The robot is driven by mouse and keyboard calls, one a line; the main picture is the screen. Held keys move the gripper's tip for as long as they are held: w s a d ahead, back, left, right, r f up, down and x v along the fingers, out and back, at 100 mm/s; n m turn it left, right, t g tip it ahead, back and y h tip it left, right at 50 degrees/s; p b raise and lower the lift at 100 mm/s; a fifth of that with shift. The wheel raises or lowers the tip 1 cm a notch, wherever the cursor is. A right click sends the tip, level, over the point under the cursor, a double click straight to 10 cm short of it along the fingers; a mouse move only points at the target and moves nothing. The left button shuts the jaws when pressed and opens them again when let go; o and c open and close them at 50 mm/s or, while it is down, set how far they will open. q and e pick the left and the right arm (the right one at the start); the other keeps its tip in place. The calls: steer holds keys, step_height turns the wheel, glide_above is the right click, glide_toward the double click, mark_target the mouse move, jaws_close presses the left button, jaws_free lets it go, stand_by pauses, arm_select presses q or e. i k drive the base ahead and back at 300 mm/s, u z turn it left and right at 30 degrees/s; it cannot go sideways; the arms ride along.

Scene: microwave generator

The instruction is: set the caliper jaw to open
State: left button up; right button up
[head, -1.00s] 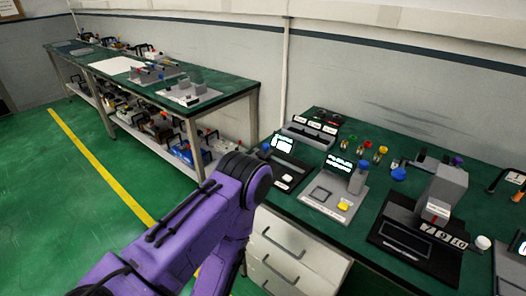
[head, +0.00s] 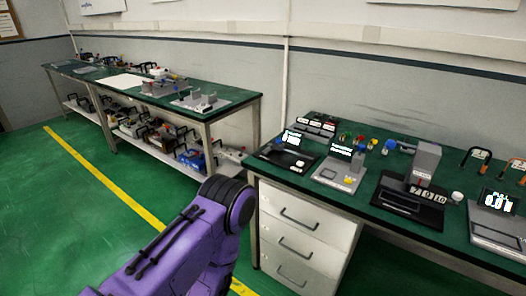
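I cannot tell for sure which thing is the caliper. On the right bench (head: 385,225) stand a black device with a lit display (head: 290,150), a grey device with a lit display and a yellow button (head: 340,168), and a grey upright block on a black base (head: 425,160) with number tiles. A grey device with a lit "PULL" readout (head: 495,222) stands at the right edge. No jaw can be made out at this size. A purple arm of mine rises from the bottom, left of the bench; neither gripper shows.
A long green-topped bench (head: 225,97) with tools runs along the back wall, with loaded shelves below. White drawers (head: 300,235) stand under the right bench. Green floor (head: 50,210) with a yellow line (head: 120,190) is clear on the left.

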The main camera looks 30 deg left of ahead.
mark_target(278, 145)
steer(key=z, duration=0.3)
steer(key=k, duration=0.25)
steer(key=u, duration=1.15)
steer(key=i, duration=0.9)
steer(key=u, duration=0.05)
